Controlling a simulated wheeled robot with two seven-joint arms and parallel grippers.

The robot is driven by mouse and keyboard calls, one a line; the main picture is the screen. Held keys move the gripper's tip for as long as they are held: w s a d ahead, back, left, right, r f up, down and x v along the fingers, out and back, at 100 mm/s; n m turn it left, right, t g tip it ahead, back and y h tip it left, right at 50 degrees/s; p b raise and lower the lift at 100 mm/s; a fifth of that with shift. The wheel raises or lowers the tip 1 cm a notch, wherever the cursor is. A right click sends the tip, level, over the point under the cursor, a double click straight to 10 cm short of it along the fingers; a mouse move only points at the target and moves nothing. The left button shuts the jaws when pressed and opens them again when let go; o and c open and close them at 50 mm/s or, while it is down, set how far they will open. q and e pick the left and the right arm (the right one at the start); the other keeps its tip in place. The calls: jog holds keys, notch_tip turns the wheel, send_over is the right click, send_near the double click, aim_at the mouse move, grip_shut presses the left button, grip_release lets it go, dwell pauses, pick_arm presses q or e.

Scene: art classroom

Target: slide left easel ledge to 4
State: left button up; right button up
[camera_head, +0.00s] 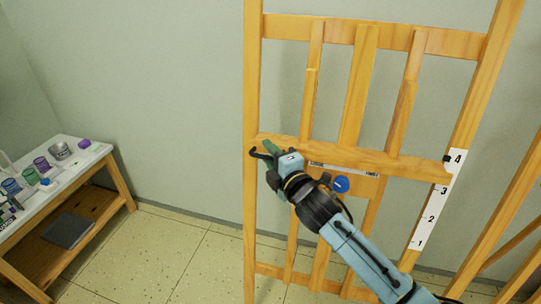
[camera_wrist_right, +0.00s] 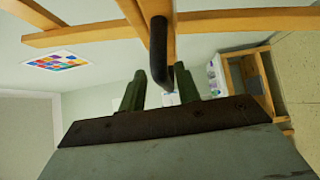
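The wooden easel ledge (camera_head: 420,170) crosses the easel in the head view. The black pointer (camera_head: 447,158) at its right end stands beside the 4 on the white number strip (camera_head: 431,215). A black hooked handle (camera_head: 256,152) is at the ledge's left end; it also shows in the wrist view (camera_wrist_right: 158,50). My right gripper (camera_head: 268,148) is at this handle. My left gripper is not in view.
A blue knob (camera_head: 341,184) sits under the ledge, close to my right arm. A low table (camera_head: 74,168) with paint jars stands at the left. Another wooden frame (camera_head: 508,235) is at the right edge. The floor between table and easel is clear.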

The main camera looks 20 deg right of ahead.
jog(key=shift+f, duration=0.1)
jog(key=s+d, duration=0.2)
jog(key=s, duration=1.1)
jog(key=shift+d, duration=0.25)
jog(key=s+d+f+m+g+h, duration=0.1)
jog(key=s+d+f+m+g, duration=0.15)
jog(key=f, duration=0.95)
jog(key=s+d+f+m+g+h, duration=0.1)
jog(key=s+f+m+g, duration=0.25)
jog(key=f, duration=0.85)
jog(key=s+d+f+m+g+h, duration=0.1)
jog(key=s+d+f+m+g, duration=0.15)
jog(key=f, duration=0.95)
jog(key=s+f+m+g, duration=0.2)
jog(key=s+f, duration=0.4)
jog(key=s, duration=0.4)
jog(key=s+f+m+g, duration=0.3)
jog(key=s+f, duration=0.4)
jog(key=s, duration=0.4)
jog(key=s+a+f+m+g, duration=0.1)
jog(key=s+f+m+g, duration=0.2)
jog(key=s+f, duration=0.4)
jog(key=s+m, duration=0.1)
jog(key=s, duration=0.3)
jog(key=shift+o, duration=0.4)
